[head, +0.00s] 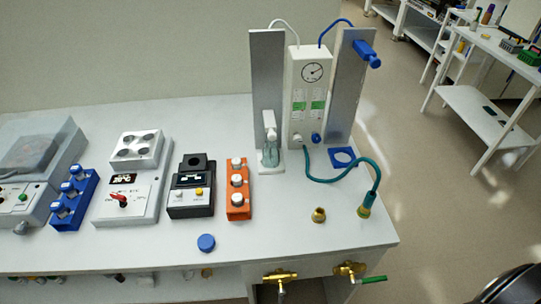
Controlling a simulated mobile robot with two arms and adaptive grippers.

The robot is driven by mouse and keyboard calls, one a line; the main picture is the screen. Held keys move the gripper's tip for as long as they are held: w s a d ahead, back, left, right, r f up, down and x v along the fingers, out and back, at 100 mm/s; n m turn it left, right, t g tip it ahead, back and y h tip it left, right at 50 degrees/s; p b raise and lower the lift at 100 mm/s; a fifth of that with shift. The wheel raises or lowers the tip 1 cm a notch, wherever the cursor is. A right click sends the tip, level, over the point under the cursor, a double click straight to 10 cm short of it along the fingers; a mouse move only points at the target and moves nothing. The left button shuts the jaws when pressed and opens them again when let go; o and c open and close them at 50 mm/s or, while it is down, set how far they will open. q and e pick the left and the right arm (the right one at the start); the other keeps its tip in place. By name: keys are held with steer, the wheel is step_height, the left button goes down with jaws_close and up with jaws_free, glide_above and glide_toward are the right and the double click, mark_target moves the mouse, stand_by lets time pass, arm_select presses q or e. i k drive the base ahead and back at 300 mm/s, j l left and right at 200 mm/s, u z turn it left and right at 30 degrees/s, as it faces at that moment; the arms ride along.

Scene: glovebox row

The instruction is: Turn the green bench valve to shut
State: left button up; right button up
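The green bench valve (372,280) is on the front face of the bench near its right corner. It has a brass body (349,269) and a green lever that sticks out to the right, roughly level and slightly raised at its tip. Whether this lever position is open or shut cannot be told from this view. Neither of my grippers shows, and nothing touches the valve.
A second brass valve (280,276) sits just left of it, its handle pointing down. Above, on the white bench (280,232), are a brass fitting (319,215), a teal hose (350,180) and a gauge unit (310,95).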

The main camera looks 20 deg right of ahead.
mark_target(377, 279)
steer(key=l+z, duration=0.15)
steer(key=z, duration=0.35)
steer(key=l+z, duration=0.15)
steer(key=z, duration=0.3)
steer(key=l+z, duration=0.15)
steer(key=z, duration=0.35)
